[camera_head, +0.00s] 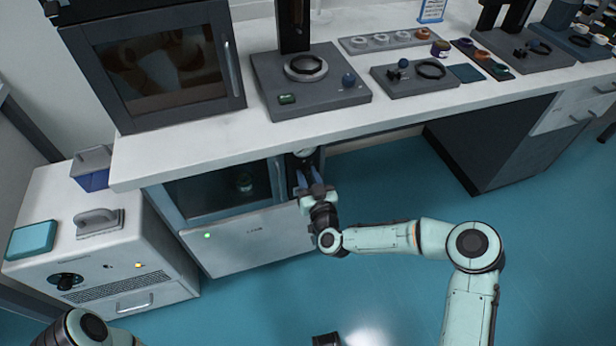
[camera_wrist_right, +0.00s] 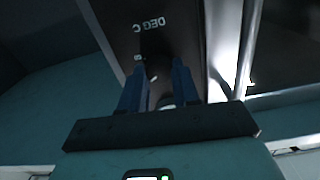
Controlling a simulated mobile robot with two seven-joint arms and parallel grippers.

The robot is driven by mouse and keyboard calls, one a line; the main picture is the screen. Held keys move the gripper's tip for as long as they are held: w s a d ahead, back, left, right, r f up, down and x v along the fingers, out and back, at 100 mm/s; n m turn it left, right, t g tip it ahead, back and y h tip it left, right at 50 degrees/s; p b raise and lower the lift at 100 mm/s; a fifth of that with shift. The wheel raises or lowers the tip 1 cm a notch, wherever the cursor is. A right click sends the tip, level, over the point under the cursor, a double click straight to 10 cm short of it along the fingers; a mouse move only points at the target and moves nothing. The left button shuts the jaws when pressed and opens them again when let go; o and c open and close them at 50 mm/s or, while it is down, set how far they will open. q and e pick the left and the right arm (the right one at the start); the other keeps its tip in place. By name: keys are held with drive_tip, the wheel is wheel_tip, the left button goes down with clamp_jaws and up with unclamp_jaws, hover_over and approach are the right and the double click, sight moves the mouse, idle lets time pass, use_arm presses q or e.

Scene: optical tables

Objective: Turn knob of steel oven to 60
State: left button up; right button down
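The steel oven (camera_head: 245,240) stands under the white bench. It has a dark glass window, a vertical handle and a narrow dark control panel at its right side. The right wrist view shows this panel (camera_wrist_right: 158,38) close up, with "DEG C" upside down. My right gripper (camera_head: 309,174) is at the panel, below a white dial. Its two blue fingers (camera_wrist_right: 159,68) point at the panel and stand apart. The knob is not clearly visible; the gripper and shadow hide that area, and contact cannot be told.
Another dark oven (camera_head: 170,65) and a grey instrument (camera_head: 310,85) stand on the bench (camera_head: 215,128) above my right gripper. A white cabinet (camera_head: 120,260) stands left of the steel oven. The teal floor (camera_head: 400,190) to the right is clear.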

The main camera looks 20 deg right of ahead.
use_arm(q)
drive_tip(key=shift+w+r, duration=0.1)
drive_tip(key=shift+w, duration=0.05)
use_arm(e)
drive_tip(key=c, duration=1.9)
unclamp_jaws()
drive_tip(key=shift+o, duration=0.2)
drive_tip(key=m, duration=0.2)
drive_tip(key=shift+m+p, duration=0.35)
drive_tip(key=shift+m, duration=0.05)
drive_tip(key=m, duration=0.2)
drive_tip(key=shift+m, duration=0.3)
drive_tip(key=m, duration=0.3)
drive_tip(key=shift+f+m+p, duration=0.1)
drive_tip(key=shift+m+p, duration=0.2)
drive_tip(key=shift+p, duration=0.05)
use_arm(q)
drive_tip(key=shift+w+d+r+t, duration=0.15)
drive_tip(key=shift+w+r+t, duration=0.15)
drive_tip(key=shift+w+r, duration=0.4)
drive_tip(key=shift+w+d+r+t, duration=0.1)
drive_tip(key=shift+w+r+t, duration=0.2)
drive_tip(key=shift+w+r, duration=0.4)
use_arm(e)
drive_tip(key=shift+m, duration=1.4)
use_arm(q)
drive_tip(key=shift+f, duration=0.1)
use_arm(e)
drive_tip(key=o, duration=1.1)
drive_tip(key=shift+c, duration=0.2)
